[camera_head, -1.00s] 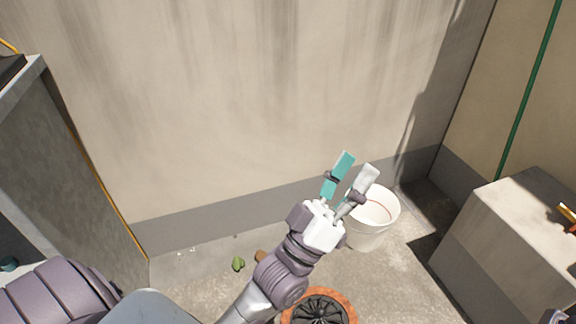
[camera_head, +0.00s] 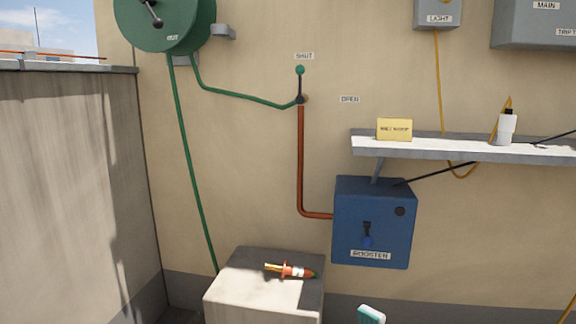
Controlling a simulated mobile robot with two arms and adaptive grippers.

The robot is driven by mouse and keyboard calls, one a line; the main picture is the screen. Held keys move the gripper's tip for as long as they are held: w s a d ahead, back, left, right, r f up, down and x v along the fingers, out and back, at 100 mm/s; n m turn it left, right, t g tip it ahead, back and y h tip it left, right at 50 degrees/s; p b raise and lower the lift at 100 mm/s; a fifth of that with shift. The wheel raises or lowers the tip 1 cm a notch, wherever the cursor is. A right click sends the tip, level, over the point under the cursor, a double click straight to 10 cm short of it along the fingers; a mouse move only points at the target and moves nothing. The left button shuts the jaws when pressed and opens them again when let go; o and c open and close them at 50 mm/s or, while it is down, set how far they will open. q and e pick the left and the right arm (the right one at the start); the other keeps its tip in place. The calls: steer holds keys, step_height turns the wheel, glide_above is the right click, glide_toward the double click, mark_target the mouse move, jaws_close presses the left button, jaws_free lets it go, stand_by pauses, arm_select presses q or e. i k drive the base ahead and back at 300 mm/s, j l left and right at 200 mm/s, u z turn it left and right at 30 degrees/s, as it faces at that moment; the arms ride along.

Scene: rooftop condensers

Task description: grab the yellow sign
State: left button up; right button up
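The yellow sign (camera_head: 394,129) is a small plate with dark lettering. It stands on the left part of a grey wall shelf (camera_head: 460,153). Nothing touches it and no gripper is near it. A teal and white fingertip (camera_head: 370,314), probably of my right gripper, shows at the bottom edge, well below the shelf. The rest of that gripper is out of the picture, so its opening is hidden. My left gripper is not in view.
A white bottle (camera_head: 505,128) and a yellow cord share the shelf. Below are a blue booster box (camera_head: 373,222) and a concrete block (camera_head: 265,258) bearing an orange-red tool (camera_head: 290,270). A green hose reel (camera_head: 165,22) and red pipe (camera_head: 301,160) are on the wall.

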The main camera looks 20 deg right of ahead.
mark_target(388, 128)
steer(key=z, duration=1.25)
